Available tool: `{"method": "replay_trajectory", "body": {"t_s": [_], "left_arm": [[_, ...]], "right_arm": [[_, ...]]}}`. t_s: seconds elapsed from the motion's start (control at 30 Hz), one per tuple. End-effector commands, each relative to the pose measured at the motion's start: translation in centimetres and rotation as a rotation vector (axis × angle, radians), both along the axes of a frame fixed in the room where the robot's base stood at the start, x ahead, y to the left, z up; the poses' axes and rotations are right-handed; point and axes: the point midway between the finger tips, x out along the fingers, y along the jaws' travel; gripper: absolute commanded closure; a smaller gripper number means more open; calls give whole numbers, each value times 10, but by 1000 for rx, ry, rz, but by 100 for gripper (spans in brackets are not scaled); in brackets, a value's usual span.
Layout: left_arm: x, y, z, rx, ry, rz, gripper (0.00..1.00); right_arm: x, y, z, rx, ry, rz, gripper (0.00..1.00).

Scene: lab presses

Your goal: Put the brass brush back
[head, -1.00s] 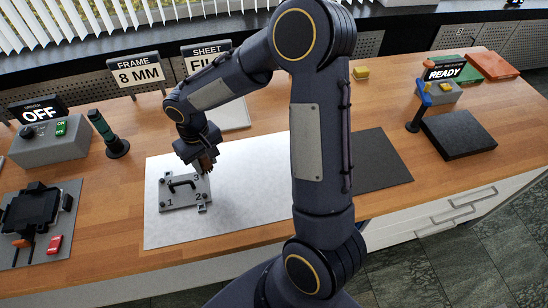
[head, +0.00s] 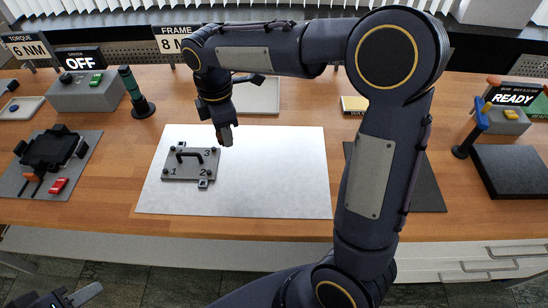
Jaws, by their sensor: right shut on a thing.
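My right gripper (head: 226,134) hangs pointing down above the back edge of the white mat, just right of the numbered grey plate (head: 176,168). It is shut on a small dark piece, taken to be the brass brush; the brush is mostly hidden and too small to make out. The plate has a black handle (head: 188,155), corner knobs and the marks 1, 2 and 3. The gripper appears clear of the plate. Part of my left gripper (head: 84,293) shows at the bottom left corner, low in front of the bench; its jaws are not clear.
The white mat (head: 270,180) is bare right of the plate. A pale tray (head: 258,98) lies behind it. A green-topped post (head: 137,92) and driver box (head: 88,90) stand back left. A dark fixture (head: 52,150) lies left. A black block (head: 515,170) and blue lever (head: 480,115) stand right.

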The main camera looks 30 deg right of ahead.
Motion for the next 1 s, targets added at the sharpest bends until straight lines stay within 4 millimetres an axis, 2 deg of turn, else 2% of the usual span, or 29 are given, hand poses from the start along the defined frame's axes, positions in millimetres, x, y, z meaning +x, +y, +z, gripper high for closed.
{"method": "replay_trajectory", "body": {"t_s": [0.1,0.27,0.37,0.67,0.8,1.0], "left_arm": [[0,0,-9,0,0,0,64],[0,0,-10,0,0,0,64],[0,0,-8,0,0,0,64],[0,0,2,0,0,0,64],[0,0,3,0,0,0,64],[0,0,4,0,0,0,64]], "right_arm": [[-2,5,3,5,-1,128,91],[-3,2,5,7,2,200,91],[-3,-14,-1,7,4,206,91],[-2,-89,-33,7,6,201,91],[-2,-108,-63,7,8,204,91],[-1,-123,-81,7,3,207,91]]}}
